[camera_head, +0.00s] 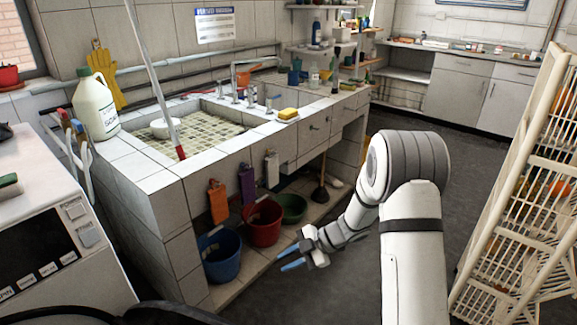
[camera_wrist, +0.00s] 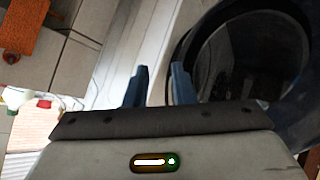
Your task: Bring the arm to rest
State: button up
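My arm (camera_head: 411,200) reaches down and to the left in front of the tiled sink unit. My gripper (camera_head: 288,258) hangs low over the dark floor, to the right of the blue bucket (camera_head: 221,257) and below the red bucket (camera_head: 263,223) in the picture. Its two blue fingers are apart with nothing between them. The wrist view also shows the gripper (camera_wrist: 158,86) open and empty, with both fingers in sight.
A green basin (camera_head: 292,208) stands beside the red bucket under the sink. A cream rack (camera_head: 520,190) rises at the right. The sink (camera_head: 205,98) has a long pole leaning in it. Dark floor (camera_head: 455,165) lies open behind my arm.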

jog(key=w+d+r+m+t+h+p, duration=0.1)
jog(key=w+r+m+t, duration=0.15)
jog(key=r, duration=0.25)
jog(key=w+d+r+m+t+h+p, duration=0.1)
jog(key=w+d+r+m+t, duration=0.1)
jog(key=w+r+t, duration=0.25)
jog(key=s+d+r+m+t+h+p, duration=0.2)
jog(key=d+r+m+h+p, duration=0.15)
jog(key=d+r, duration=0.35)
jog(key=s+d+r+m+t+h+p, duration=0.1)
jog(key=d+r+m+t+h+p, duration=0.1)
jog(key=d+r+m+h, duration=0.5)
jog(key=s+d+r+m+g+p, duration=0.1)
jog(key=s+r+m+g, duration=0.2)
jog(key=s, duration=0.4)
jog(key=s+d+r+m+g+p, duration=0.1)
jog(key=s+r+m+p, duration=0.1)
jog(key=s+r, duration=0.35)
jog(key=s+a+m+g+y+p, duration=0.1)
jog(key=s+a+m+g+p, duration=0.1)
jog(key=s, duration=1.4)
jog(key=shift+a+r+m+g, duration=0.15)
jog(key=shift+a+m+g, duration=0.75)
jog(key=shift+a+m, duration=0.2)
jog(key=shift+y, duration=0.25)
